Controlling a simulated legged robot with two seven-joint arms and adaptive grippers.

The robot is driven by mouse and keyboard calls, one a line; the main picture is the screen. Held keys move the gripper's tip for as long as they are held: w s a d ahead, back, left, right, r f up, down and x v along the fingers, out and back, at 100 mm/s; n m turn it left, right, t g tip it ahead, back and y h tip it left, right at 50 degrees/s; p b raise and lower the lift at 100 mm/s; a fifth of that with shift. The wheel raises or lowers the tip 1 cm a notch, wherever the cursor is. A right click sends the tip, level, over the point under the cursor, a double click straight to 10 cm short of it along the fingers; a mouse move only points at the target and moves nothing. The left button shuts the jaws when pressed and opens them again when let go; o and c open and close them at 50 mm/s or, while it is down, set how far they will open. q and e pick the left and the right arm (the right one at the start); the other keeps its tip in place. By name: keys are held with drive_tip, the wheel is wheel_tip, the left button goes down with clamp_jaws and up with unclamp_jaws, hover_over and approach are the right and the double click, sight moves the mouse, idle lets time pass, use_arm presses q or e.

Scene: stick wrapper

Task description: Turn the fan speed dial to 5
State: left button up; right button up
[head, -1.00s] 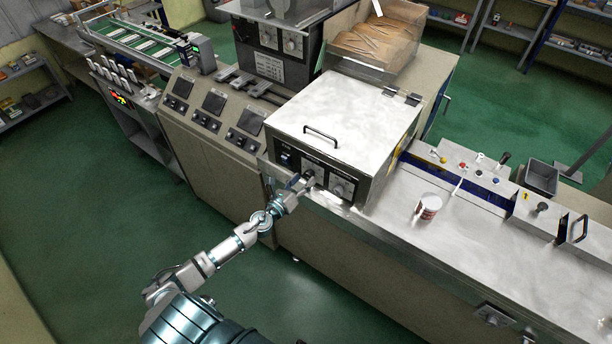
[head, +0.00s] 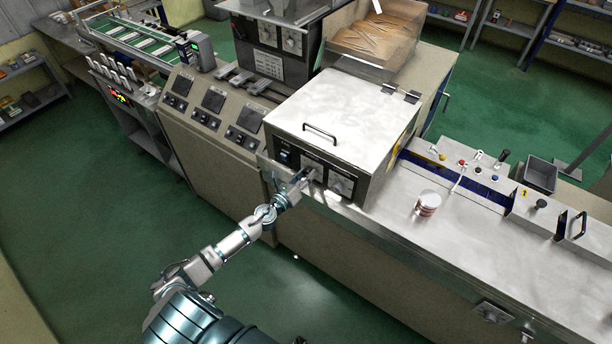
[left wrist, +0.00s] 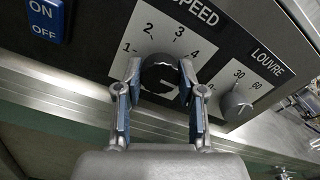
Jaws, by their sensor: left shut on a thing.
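The fan speed dial (left wrist: 160,70) is a dark round knob on a white plate marked SPEED, with 1, 2, 3 and 4 visible around it in the left wrist view. My left gripper (left wrist: 158,80) is shut on the dial, one finger on each side. The lower right of the scale is partly hidden by the right-hand finger, and I cannot tell which number the dial points to. In the head view my left gripper (head: 304,180) reaches the front panel of the box with the white lid (head: 345,115). My right gripper is not in view.
To the right of the speed dial is a LOUVRE knob (left wrist: 235,105) marked 30 and 60. A blue ON/OFF switch (left wrist: 46,18) is at the upper left. A steel ledge (left wrist: 60,95) runs below the panel.

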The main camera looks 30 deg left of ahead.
use_arm(q)
drive_tip(key=o, duration=1.1)
drive_tip(key=shift+a, duration=0.15)
drive_tip(key=shift+o, duration=0.2)
drive_tip(key=shift+s, duration=0.1)
drive_tip(key=s+a, duration=0.1)
drive_tip(key=s, duration=1)
drive_tip(key=shift+s+a, duration=0.15)
drive_tip(key=shift+s, duration=0.2)
drive_tip(key=shift+f, duration=0.2)
